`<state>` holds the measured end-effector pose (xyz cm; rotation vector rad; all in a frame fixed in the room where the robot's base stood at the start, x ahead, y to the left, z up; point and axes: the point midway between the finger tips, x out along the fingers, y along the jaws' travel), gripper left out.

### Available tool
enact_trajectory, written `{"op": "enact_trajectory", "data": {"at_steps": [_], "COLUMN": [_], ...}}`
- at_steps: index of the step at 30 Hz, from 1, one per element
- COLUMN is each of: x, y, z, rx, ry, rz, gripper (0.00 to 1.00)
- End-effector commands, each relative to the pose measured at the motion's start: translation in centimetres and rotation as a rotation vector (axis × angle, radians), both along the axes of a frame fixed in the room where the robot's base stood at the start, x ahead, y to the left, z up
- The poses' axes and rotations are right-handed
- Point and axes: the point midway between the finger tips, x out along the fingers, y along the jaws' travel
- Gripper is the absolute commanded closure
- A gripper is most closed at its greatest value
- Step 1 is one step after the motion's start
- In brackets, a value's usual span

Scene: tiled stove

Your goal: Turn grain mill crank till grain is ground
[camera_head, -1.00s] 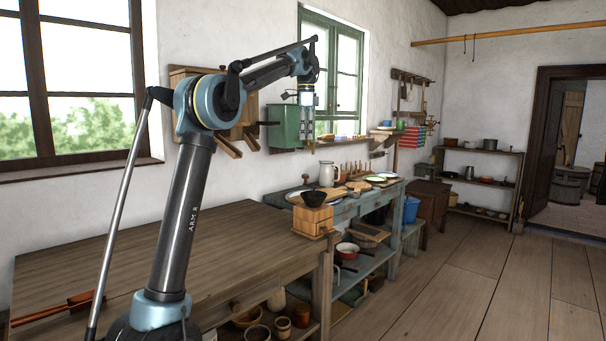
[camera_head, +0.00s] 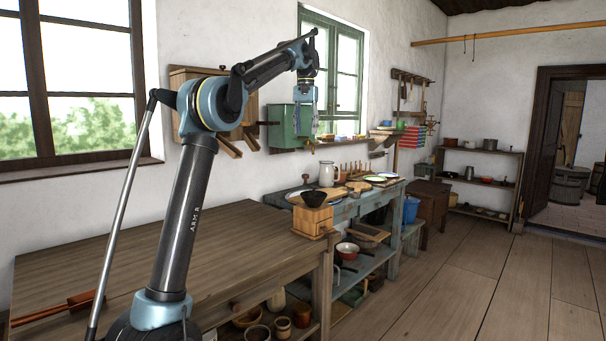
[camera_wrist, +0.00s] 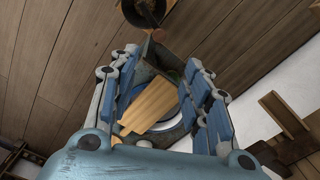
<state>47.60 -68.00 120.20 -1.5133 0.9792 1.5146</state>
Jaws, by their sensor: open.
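The grain mill appears to be the light wooden box (camera_head: 313,221) with a dark bowl-shaped hopper (camera_head: 313,198) on top, standing at the right end of the brown workbench. I cannot make out its crank. My gripper (camera_head: 306,114) is open and empty, pointing down, in front of the green box on the wall in the head view. It appears well above the tabletops and apart from the mill. In the wrist view its two blue fingers (camera_wrist: 162,98) are spread. A wooden board and part of a pale plate show between them, beyond the fingertips.
The brown workbench (camera_head: 150,250) is mostly bare. A blue-grey table (camera_head: 345,212) behind the mill carries a pale jug (camera_head: 327,174), boards and plates. A green box (camera_head: 283,127) hangs on the wall behind my gripper. The floor (camera_head: 460,280) at right is clear.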

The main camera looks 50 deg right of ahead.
Motion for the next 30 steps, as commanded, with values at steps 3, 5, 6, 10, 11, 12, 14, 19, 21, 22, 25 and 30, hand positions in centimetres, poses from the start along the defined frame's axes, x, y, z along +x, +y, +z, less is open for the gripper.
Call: {"op": "enact_trajectory", "data": {"at_steps": [3,5,6,10,11,12,14,19,21,22,25,30], "x": [0.0,0.0,0.0,0.0,0.0,0.0,0.0,0.0,0.0,0.0,0.0,0.0], "y": [0.0,0.0,0.0,0.0,0.0,0.0,0.0,0.0,0.0,0.0,0.0,0.0], "z": [-0.1,-0.3,-0.5,-1.9,-2.3,-2.8,-3.7,-6.2,-7.3,-7.8,-9.4,-12.1], "rx": [0.0,0.0,0.0,0.0,0.0,0.0,0.0,0.0,0.0,0.0,0.0,0.0], "ry": [0.0,0.0,0.0,0.0,0.0,0.0,0.0,0.0,0.0,0.0,0.0,0.0], "rz": [0.026,0.028,0.028,0.027,0.027,0.027,0.027,0.026,0.026,0.026,0.026,0.026], "gripper": [0.56,0.56,0.56,0.56,0.56,0.56,0.56,0.56,0.56,0.56,0.56,0.56]}}
